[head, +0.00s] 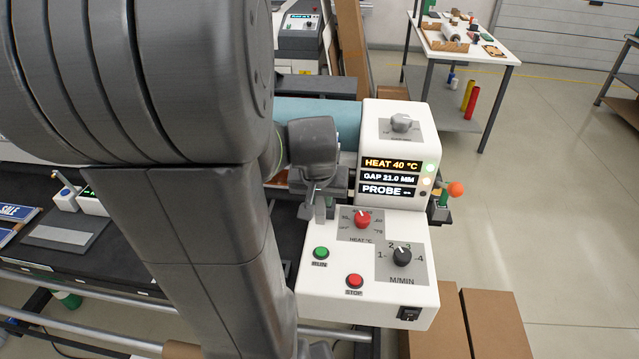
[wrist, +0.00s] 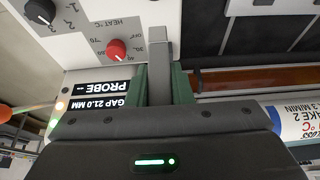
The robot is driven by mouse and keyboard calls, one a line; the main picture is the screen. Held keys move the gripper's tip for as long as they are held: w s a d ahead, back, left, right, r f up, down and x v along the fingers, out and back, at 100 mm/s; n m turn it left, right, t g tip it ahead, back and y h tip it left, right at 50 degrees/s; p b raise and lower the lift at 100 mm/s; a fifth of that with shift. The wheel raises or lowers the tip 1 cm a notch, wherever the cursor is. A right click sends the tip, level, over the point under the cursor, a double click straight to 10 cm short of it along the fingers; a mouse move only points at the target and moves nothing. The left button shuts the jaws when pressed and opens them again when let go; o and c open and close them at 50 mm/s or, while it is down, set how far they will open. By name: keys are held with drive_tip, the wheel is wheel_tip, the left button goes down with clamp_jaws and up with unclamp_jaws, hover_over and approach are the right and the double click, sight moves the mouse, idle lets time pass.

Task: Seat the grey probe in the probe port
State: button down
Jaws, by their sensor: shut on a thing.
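My gripper (head: 316,187) is in front of the white control unit, over the left side of its panel. In the wrist view, its green-padded fingers (wrist: 162,88) are shut on the grey probe (wrist: 160,50), a straight grey bar reaching out past the fingertips towards the panel beside the red heat knob. I cannot tell whether its tip touches anything. The probe port is not clearly visible in either view. The unit's display (head: 388,190) reads HEAT 40 °C, GAP 21.0 MM and PROBE with dashes; its PROBE line also shows in the wrist view (wrist: 117,86).
The panel holds a red heat knob (head: 362,219), a black speed knob (head: 402,256), a green RUN button (head: 321,253) and a red STOP button (head: 354,281). A blue roller (head: 315,112) lies behind my gripper. An orange-knobbed lever (head: 456,189) sticks out at the right.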

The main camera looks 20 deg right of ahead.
drive_tip(key=w+d+f+b, duration=0.1)
drive_tip(key=w+d+f, duration=0.1)
drive_tip(key=w+f, duration=0.2)
drive_tip(key=w+d+f+b, duration=0.2)
drive_tip(key=w+d+f, duration=0.1)
drive_tip(key=w, duration=0.4)
drive_tip(key=shift+w+d+f, duration=0.35)
drive_tip(key=shift+w, duration=0.05)
drive_tip(key=shift+f, duration=0.1)
drive_tip(key=shift+f+b, duration=0.55)
drive_tip(key=shift+b, duration=0.05)
drive_tip(key=c, duration=1.3)
unclamp_jaws()
drive_tip(key=shift+r, duration=0.1)
